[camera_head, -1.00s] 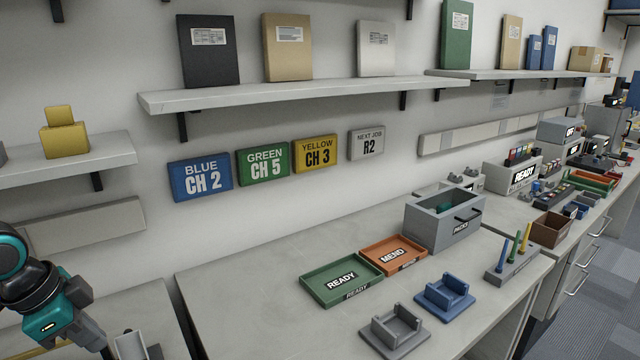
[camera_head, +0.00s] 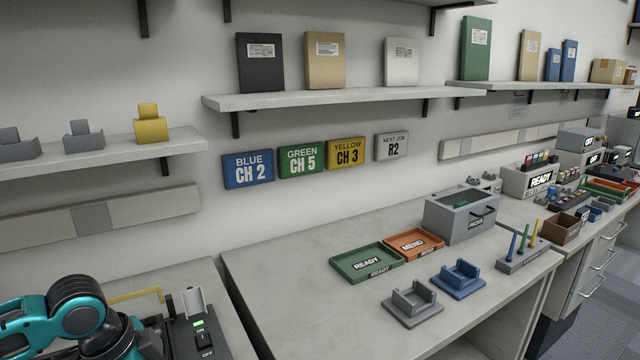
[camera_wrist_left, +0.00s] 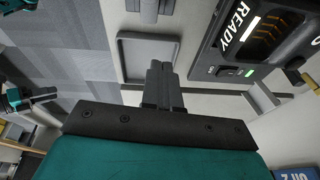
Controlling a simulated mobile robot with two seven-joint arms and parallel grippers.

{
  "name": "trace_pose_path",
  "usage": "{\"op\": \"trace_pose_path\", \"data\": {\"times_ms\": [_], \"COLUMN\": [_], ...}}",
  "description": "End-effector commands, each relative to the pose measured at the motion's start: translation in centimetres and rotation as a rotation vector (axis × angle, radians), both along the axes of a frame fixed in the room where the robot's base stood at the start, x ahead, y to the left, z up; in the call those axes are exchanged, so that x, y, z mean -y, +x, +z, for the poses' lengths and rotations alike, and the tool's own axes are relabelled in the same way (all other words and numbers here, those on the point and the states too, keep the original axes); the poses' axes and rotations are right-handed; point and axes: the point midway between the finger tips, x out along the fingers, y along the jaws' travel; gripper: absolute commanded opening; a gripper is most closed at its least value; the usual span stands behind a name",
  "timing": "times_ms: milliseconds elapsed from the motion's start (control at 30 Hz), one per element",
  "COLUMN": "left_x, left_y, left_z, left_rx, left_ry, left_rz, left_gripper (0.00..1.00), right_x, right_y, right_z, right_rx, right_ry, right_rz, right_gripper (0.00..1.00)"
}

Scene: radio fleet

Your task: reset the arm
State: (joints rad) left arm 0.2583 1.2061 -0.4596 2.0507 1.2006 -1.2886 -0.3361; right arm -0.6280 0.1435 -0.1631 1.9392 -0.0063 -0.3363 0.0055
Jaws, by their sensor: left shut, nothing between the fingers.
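My left arm (camera_head: 62,318) comes in at the lower left of the head view; its fingers are hidden there. In the left wrist view my left gripper (camera_wrist_left: 161,82) has its two dark fingers together, with nothing between them.
A switch panel marked ON and OFF (camera_head: 203,338) is close beside my left arm. The bench to the right holds a green READY tray (camera_head: 345,263), an orange MEND tray (camera_head: 413,241), a grey bin (camera_head: 451,226), and grey (camera_head: 413,306) and blue (camera_head: 459,281) cradles. Its left part is clear.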

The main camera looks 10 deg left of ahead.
Motion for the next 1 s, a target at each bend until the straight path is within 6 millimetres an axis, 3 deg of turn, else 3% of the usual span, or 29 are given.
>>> {"op": "trace_pose_path", "data": {"times_ms": [33,200,400,600,900,1000], "left_x": [2.0,7.5,12.1,13.2,11.4,11.4], "left_y": [-0.8,-3.5,-7.0,-10.3,-15.2,-14.0], "left_z": [-1.4,-4.8,-6.8,-7.3,-7.5,-8.7], "left_rx": [-0.005,0.010,0.042,0.044,-0.001,0.051], "left_ry": [-0.018,-0.058,-0.108,-0.115,-0.051,-0.072], "left_rz": [-0.015,0.001,0.156,0.407,0.765,0.763], "left_gripper": [0.00,0.00,0.00,0.00,0.00,0.00], "right_x": [0.0,0.0,0.0,0.0,0.0,0.0], "right_y": [0.4,0.7,0.4,0.2,0.1,0.1], "right_z": [0.2,0.5,0.3,0.2,0.1,0.1], "right_rx": [0.009,0.016,0.011,0.006,0.004,0.003], "right_ry": [0.000,0.001,0.000,0.000,0.000,0.000], "right_rz": [0.001,0.000,-0.001,0.000,-0.001,-0.001], "right_gripper": [0.43,0.43,0.43,0.43,0.43,0.43]}}
